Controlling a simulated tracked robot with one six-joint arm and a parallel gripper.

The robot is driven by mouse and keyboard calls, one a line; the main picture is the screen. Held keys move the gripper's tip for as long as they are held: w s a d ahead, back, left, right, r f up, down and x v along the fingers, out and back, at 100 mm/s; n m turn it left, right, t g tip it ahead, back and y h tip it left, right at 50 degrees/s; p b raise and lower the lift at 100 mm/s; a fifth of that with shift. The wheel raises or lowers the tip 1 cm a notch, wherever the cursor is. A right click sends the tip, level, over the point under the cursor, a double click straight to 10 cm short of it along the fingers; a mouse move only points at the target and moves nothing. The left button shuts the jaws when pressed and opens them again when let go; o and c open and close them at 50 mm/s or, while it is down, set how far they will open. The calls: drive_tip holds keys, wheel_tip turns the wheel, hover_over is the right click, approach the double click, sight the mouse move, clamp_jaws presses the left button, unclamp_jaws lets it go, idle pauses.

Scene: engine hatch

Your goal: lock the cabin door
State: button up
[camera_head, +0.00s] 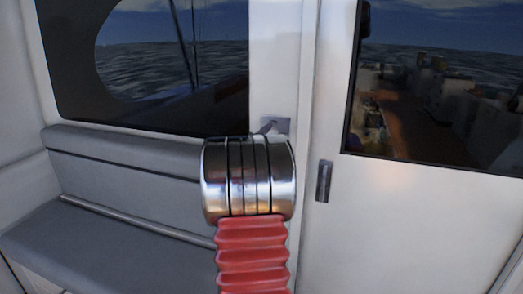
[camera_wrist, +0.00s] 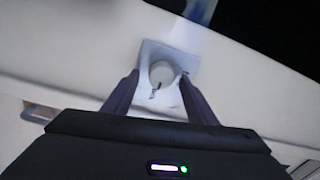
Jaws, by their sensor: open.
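The white cabin door (camera_head: 410,225) fills the right of the head view, with a dark upright handle (camera_head: 324,181) near its left edge. A grey plate (camera_head: 283,124) sits on the white wall left of the door and is partly hidden by my arm. In the wrist view, a light plate (camera_wrist: 185,60) carries a round knob (camera_wrist: 162,72) with a small dark mark on it. My gripper (camera_wrist: 160,77) is open, its two dark fingers spread to either side of the knob. I cannot tell whether they touch it. The head view mostly hides the gripper behind my arm.
A grey padded bench (camera_head: 110,160) with a rail runs along the left wall below a dark-framed window (camera_head: 75,75). The door has a large window (camera_head: 440,90). The wrist view also shows a small bluish plate (camera_wrist: 38,112) at the left.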

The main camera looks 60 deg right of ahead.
drive_tip(key=s+a, duration=0.2)
drive_tip(key=a, duration=1)
drive_tip(key=shift+a+f, duration=0.2)
drive_tip(key=shift+f, duration=0.15)
